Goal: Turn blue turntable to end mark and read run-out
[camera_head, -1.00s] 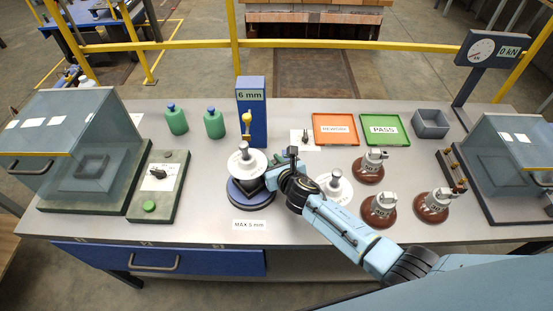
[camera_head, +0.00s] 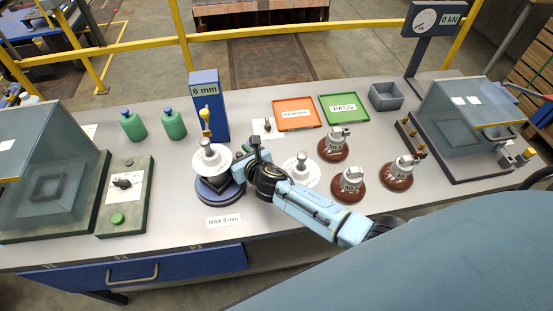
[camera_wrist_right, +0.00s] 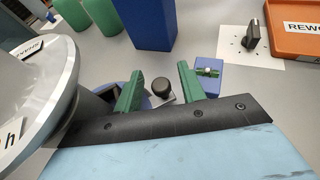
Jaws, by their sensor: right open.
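The blue turntable (camera_head: 208,194) stands on a dark base at the front middle of the bench, carrying a white insulator disc (camera_head: 210,163) with a grey metal top. Behind it, a blue post (camera_head: 210,95) shows "6 mm" and holds a yellow dial probe (camera_head: 205,118) above the disc. My right gripper (camera_head: 246,158) is at the turntable's right side. In the right wrist view its green fingers (camera_wrist_right: 159,90) are open, with a black knob (camera_wrist_right: 161,87) between them in the picture; I cannot tell whether they touch it. The end mark is not discernible. My left gripper is out of view.
A "MAX 5 mm" label (camera_head: 223,221) lies in front. To the right stand a white insulator (camera_head: 300,170) and brown ones (camera_head: 350,185), close to my right arm. An orange REWORK tray (camera_head: 297,122) and green PASS tray (camera_head: 344,117) lie behind. Glass-hooded boxes flank the bench.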

